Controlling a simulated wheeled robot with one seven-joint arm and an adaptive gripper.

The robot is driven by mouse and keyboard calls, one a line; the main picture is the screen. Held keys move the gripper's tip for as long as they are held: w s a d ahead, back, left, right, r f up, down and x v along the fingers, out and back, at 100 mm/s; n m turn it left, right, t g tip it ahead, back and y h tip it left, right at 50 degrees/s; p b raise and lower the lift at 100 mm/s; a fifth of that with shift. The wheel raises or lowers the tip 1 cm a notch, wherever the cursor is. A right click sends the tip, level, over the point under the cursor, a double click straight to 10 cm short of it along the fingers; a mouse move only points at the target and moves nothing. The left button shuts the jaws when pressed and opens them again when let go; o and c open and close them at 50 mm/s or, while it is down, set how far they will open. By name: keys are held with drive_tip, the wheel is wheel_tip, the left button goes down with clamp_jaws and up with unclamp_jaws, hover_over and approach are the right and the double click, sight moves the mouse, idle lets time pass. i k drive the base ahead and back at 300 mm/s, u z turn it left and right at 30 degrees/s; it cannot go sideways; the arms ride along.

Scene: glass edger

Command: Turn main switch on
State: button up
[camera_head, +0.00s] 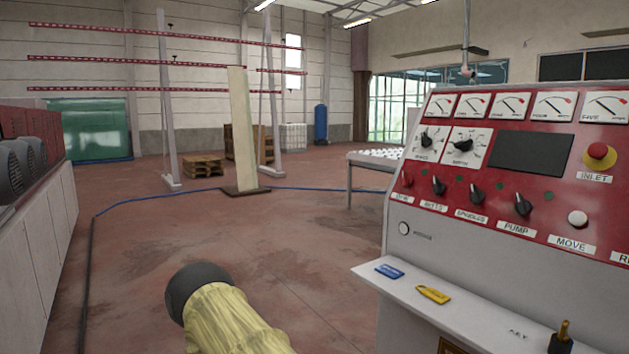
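A control panel (457,216) with a red and grey face stands at the right. Along its lower row are a small red knob (405,179) at the left end and several black rotary knobs, among them the one above the PUMP label (523,204). Two more black selectors, one of them at the upper left (427,140), sit under the gauges. No label that I can read says main switch, so I cannot tell which control it is. A yellow-sleeved part of my arm with a dark round end shows at the bottom, left of the panel. My gripper is not in view.
A red mushroom button (599,155) is above the INLET label. The panel's ledge (470,314) sticks out with a blue tag (390,271) and a yellow tag (433,294). Grey machinery (32,255) lines the left. Open floor lies between, with a blue hose (150,198).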

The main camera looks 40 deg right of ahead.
sight(407, 180)
drive_tip(key=u, duration=0.25)
drive_tip(key=i, duration=2.7)
drive_tip(key=z, duration=2.35)
